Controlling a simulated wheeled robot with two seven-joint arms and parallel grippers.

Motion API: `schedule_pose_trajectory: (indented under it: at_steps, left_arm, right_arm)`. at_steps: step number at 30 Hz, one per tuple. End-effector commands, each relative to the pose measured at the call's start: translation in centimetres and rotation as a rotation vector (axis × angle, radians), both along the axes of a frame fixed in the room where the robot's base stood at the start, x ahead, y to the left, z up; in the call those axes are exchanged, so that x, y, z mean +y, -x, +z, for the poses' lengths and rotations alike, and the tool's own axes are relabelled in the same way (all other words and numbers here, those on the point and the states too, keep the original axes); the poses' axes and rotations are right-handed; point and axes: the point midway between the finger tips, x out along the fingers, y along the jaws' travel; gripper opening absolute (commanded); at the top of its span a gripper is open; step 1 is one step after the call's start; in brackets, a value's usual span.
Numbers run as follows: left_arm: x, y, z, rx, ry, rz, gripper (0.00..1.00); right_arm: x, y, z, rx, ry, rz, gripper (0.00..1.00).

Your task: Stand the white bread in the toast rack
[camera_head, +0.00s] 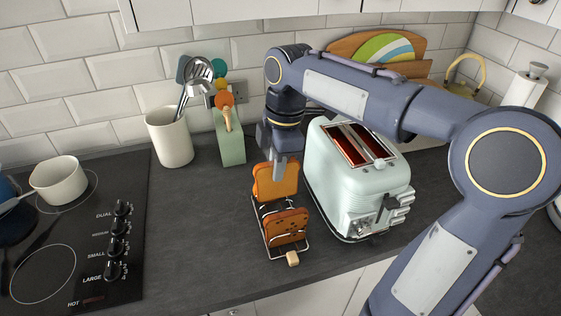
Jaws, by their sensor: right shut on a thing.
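The toast rack (261,226) is a wire frame on the worktop, left of the toaster, with a small wooden knob (293,259) at its near end. My right gripper (280,166) points down over the far end of the rack and is shut on the top of a light golden slice, the white bread (275,184). That slice is upright, at the far part of the rack; I cannot tell whether its lower edge rests on the wires. A darker, speckled slice (286,228) stands in the near part of the rack. My left gripper is not in view.
The pale green toaster (348,190) stands close on the right, its slots glowing orange. A utensil crock (170,138) and a green block (230,142) stand behind. A hob (75,235) with a white pan (59,180) is at the left. The worktop between hob and rack is clear.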

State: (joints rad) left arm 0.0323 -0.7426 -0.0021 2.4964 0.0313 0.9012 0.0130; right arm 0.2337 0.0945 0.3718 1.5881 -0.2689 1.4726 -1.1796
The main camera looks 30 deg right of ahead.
Motion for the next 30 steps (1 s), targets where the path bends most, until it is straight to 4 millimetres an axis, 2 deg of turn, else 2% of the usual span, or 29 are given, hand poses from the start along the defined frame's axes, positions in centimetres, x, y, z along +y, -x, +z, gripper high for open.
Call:
schedule_pose_trajectory:
  at_steps: [11, 30]
  left_arm:
    - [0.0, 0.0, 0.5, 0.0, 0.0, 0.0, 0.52]
    - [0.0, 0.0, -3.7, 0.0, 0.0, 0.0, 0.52]
  right_arm:
    - [0.0, 0.1, 0.2, 0.0, 0.0, -0.003, 0.0]
    - [0.0, 0.0, -5.7, 0.0, 0.0, -0.003, 0.0]
